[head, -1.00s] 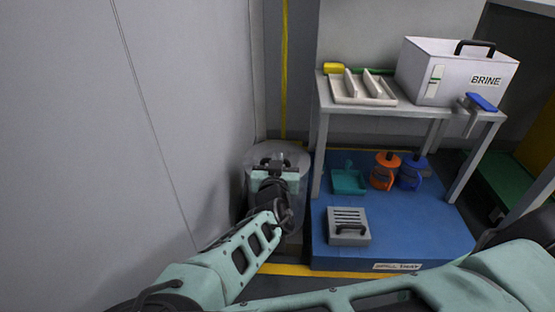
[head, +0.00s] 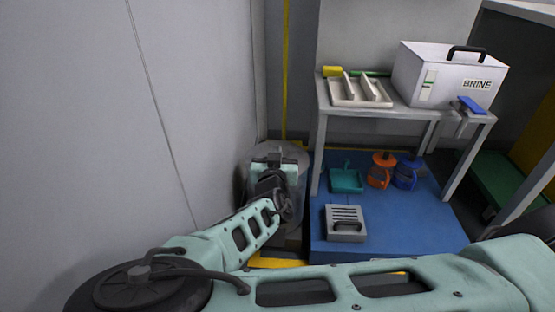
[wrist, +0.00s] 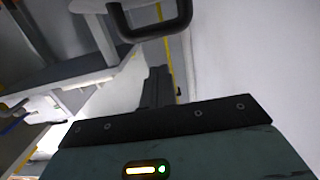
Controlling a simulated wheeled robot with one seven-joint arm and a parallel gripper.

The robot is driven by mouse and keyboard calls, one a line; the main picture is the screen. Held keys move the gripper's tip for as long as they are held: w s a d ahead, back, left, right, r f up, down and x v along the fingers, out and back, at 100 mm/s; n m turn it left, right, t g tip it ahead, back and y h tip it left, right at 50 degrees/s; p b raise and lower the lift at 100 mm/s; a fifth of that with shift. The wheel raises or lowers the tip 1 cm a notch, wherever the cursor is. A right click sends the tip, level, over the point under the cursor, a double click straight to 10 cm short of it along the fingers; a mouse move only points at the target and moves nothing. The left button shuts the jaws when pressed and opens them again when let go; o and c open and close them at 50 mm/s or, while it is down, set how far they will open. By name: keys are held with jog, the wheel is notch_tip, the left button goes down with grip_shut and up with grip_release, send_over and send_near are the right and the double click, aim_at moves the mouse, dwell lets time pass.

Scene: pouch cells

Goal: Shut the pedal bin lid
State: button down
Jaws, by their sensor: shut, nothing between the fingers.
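The pedal bin (head: 297,208) is a grey round bin in the corner between the pale wall and the blue platform. Its pale round top (head: 292,151) shows behind and around my gripper. My gripper (head: 275,158) is over the bin's top in the head view, and my wrist and forearm hide much of the bin's front and left. I cannot tell the lid's angle or whether my gripper touches it. In the wrist view my gripper (wrist: 157,88) has its dark fingers together, with nothing between them.
A grey table (head: 322,92) with a white BRINE box (head: 440,85) and a tray stands to the right. A grey slotted box (head: 345,229), teal dustpan and two jugs are on the blue platform (head: 400,225). The wall (head: 190,110) is close on the left.

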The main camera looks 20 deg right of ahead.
jog(key=s+a+f+g+y+p, duration=0.1)
jog(key=s+a+f+g+p, duration=0.15)
jog(key=s+f+g, duration=0.45)
jog(key=s+a+f+g+y+p, duration=0.1)
jog(key=s+a+f+g+y, duration=0.15)
jog(key=s, duration=0.75)
jog(key=s+a+r+n+g+y, duration=0.2)
jog(key=s+a+r+g, duration=0.15)
jog(key=s+r, duration=0.2)
jog(key=s+a+r+n+g+y, duration=0.25)
jog(key=s+a+r, duration=0.2)
jog(key=r, duration=0.25)
jog(key=s+d+r+n+h+p, duration=0.1)
jog(key=s+d+r+n, duration=0.3)
jog(key=r, duration=0.4)
jog(key=s+d+r+n+p, duration=0.1)
jog(key=s+d+r+n, duration=0.25)
jog(key=r, duration=0.45)
notch_tip(320, 180, up, 38)
jog(key=p, duration=3.8)
jog(key=shift+f, duration=0.15)
jog(key=shift+w+d+g, duration=0.1)
jog(key=shift+g, duration=0.15)
